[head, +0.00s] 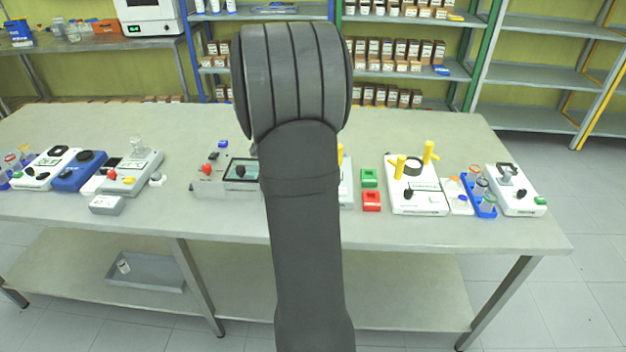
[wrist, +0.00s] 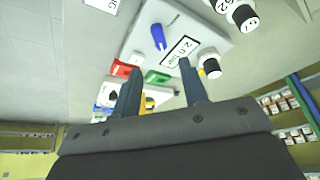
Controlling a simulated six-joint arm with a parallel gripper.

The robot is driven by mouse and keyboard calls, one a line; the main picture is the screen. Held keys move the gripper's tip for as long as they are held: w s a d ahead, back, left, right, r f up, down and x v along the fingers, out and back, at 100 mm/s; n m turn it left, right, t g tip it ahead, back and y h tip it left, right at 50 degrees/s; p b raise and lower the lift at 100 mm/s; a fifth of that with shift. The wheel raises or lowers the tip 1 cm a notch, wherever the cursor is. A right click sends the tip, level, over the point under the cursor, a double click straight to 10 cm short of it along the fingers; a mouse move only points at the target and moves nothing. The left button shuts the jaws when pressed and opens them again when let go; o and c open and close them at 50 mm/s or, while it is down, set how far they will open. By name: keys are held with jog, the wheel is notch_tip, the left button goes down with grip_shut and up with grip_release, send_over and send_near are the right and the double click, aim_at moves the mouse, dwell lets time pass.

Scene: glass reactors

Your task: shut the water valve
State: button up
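In the wrist view a blue lever (wrist: 158,37) stands on a white panel beside a black-framed label (wrist: 180,50). It may be the water valve, but I cannot read its marking. My gripper (wrist: 160,67) points toward this panel with its two fingers apart and nothing visible between them. The lever appears just beyond the fingertips, and I see no contact. In the head view my arm covers the middle of the bench, and my gripper and the blue lever are hidden behind it.
The bench (head: 440,135) carries a grey device with a red knob (head: 206,169) left of my arm. To the right are a green block (head: 369,178), a red block (head: 371,201) and a white unit with yellow handles (head: 418,200). The bench's back strip is clear.

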jog(key=x, duration=1)
jog(key=shift+c, duration=0.2)
grip_shut()
